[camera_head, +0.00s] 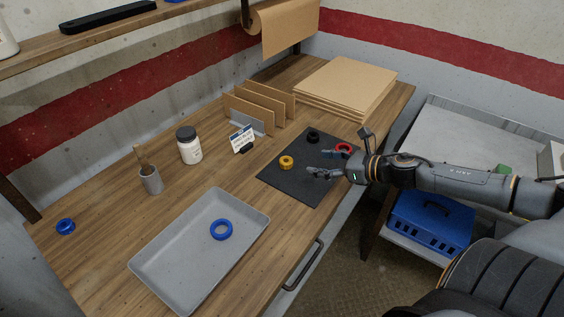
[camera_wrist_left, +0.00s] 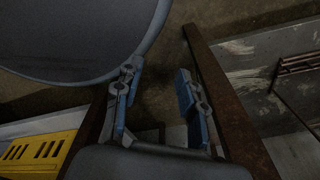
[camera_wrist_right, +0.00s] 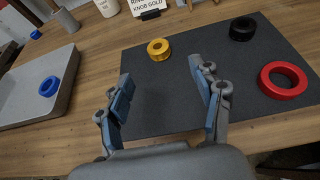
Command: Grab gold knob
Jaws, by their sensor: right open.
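The gold knob (camera_head: 286,162) is a small yellow ring-like piece on the dark mat (camera_head: 290,185). In the right wrist view the gold knob (camera_wrist_right: 158,48) lies beyond the fingertips, between their lines and nearer the left finger. My right gripper (camera_head: 318,173) is over the mat, open and empty, apart from the knob. It also shows in the right wrist view (camera_wrist_right: 160,82). My left gripper (camera_wrist_left: 155,85) is open and empty, off the table; it is out of the head view.
A red ring (camera_wrist_right: 283,80) and a black knob (camera_wrist_right: 243,29) share the mat. A grey tray (camera_head: 153,262) holds a blue ring (camera_head: 221,230). A label stand (camera_head: 243,140), a white jar (camera_head: 189,146), a cup (camera_head: 151,181) and cardboard sheets (camera_head: 345,85) stand around.

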